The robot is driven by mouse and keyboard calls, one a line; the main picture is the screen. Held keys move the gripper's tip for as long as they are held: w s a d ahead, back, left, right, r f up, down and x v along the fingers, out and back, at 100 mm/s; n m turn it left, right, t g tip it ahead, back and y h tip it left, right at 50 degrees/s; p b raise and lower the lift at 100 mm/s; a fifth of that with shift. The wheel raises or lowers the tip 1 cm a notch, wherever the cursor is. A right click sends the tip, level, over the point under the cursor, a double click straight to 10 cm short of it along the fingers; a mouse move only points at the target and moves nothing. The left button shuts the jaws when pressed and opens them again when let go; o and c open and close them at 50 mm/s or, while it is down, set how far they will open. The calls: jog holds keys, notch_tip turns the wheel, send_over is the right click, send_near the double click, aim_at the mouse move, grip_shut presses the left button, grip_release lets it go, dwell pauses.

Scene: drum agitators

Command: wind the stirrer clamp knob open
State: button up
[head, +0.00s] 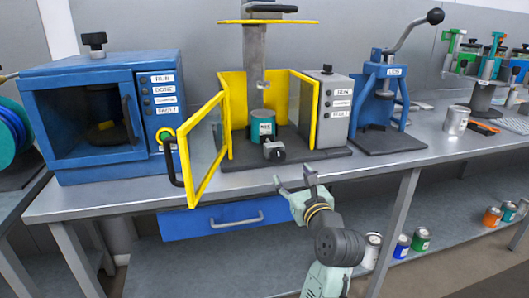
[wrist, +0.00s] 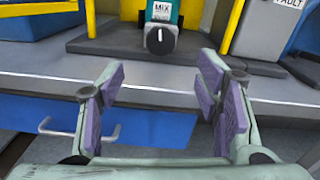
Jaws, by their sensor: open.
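The stirrer (head: 254,62) has a yellow frame, and its yellow-edged door (head: 206,150) stands open to the left. A teal can (head: 263,124) with a white label sits inside; the wrist view shows its label (wrist: 161,11) reading MIX. In front of the can is a dark clamp knob (head: 273,151). In the wrist view the knob (wrist: 160,39) faces me with an upright white mark. My gripper (head: 295,178) is open and empty, in front of the bench edge and short of the knob. In the wrist view its purple-padded fingers (wrist: 162,85) are spread apart, with the knob beyond and between them.
A blue cabinet (head: 68,110) stands left, a grey control box (head: 335,105) right of the stirrer, and a blue lever press (head: 385,90) further right. A blue drawer (head: 215,216) hangs below the bench edge. The space between my gripper and the knob looks clear.

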aim_at(279, 157)
jog(key=shift+m, duration=0.9)
jog(key=p+x, duration=0.2)
jog(key=x, duration=0.8)
jog(key=shift+w, duration=0.25)
jog(key=shift+c, duration=0.3)
jog(key=shift+f, duration=0.1)
jog(key=c, duration=1.1)
jog(key=shift+n+p, duration=0.4)
jog(key=shift+n, duration=0.1)
